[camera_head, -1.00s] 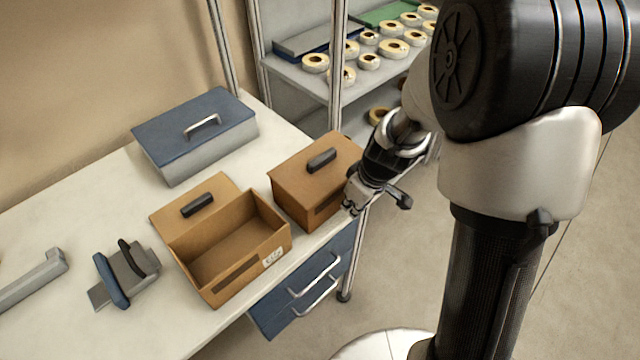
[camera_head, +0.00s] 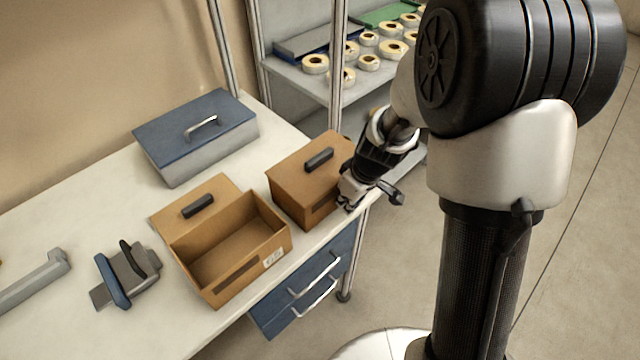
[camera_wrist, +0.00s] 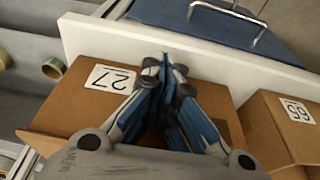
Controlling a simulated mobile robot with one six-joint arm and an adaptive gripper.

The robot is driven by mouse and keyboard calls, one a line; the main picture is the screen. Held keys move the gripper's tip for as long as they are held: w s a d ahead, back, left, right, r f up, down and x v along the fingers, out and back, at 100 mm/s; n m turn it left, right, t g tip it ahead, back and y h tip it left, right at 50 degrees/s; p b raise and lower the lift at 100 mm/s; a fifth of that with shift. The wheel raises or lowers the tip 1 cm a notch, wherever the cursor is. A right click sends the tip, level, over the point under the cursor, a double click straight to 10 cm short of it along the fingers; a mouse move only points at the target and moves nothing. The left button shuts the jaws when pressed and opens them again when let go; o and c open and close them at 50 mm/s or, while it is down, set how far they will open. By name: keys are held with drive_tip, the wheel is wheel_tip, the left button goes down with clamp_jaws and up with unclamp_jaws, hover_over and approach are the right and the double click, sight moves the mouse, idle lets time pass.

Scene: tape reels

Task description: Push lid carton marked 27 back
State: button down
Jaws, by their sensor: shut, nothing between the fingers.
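The carton marked 27 (camera_head: 292,187) is a closed brown box with a dark handle on its lid, at the right end of the white table. Its 27 label shows in the wrist view (camera_wrist: 110,78), on a brown face partly covered by my fingers. My gripper (camera_head: 348,202) is at the carton's right side by the table edge, in the head view. In the wrist view, my gripper (camera_wrist: 166,72) has its fingertips together, in front of the labelled face and near the white table edge. I cannot tell whether they touch the carton.
An open brown carton marked 65 (camera_head: 236,268) stands just left. A blue-lidded grey box (camera_head: 190,150) is behind it. A dark blue tool (camera_head: 124,274) lies further left. Blue drawers (camera_head: 305,290) are under the table. A shelf (camera_head: 290,72) with tape reels stands behind.

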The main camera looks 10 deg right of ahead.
drive_tip(key=shift+w+a+p, duration=0.8)
drive_tip(key=shift+w+a, duration=0.75)
drive_tip(key=shift+w, duration=0.6)
drive_tip(key=shift+w+a+p, duration=0.8)
drive_tip(key=shift+w+a, duration=0.8)
drive_tip(key=shift+w, duration=0.55)
drive_tip(key=shift+w+a+p, duration=0.8)
drive_tip(key=shift+w+a, duration=0.75)
drive_tip(key=shift+w, duration=0.6)
drive_tip(key=shift+s+d+b, duration=0.5)
drive_tip(key=shift+s+d, duration=0.1)
drive_tip(key=shift+s, duration=0.25)
drive_tip(key=shift+s+d+b, duration=0.45)
drive_tip(key=shift+s+d, duration=0.15)
drive_tip(key=shift+s, duration=0.25)
drive_tip(key=shift+w+a+r+p+v, duration=0.1)
drive_tip(key=shift+w+a+p+v, duration=0.15)
drive_tip(key=shift+p+v, duration=1.05)
drive_tip(key=shift+w+a+r+p+v, duration=0.1)
drive_tip(key=shift+w+a+p+v, duration=0.45)
drive_tip(key=shift+v, duration=1.4)
drive_tip(key=shift+w+d+r+p+v, duration=0.1)
drive_tip(key=shift+d+p+v, duration=0.05)
drive_tip(key=shift+p+v, duration=1.25)
drive_tip(key=shift+r, duration=0.3)
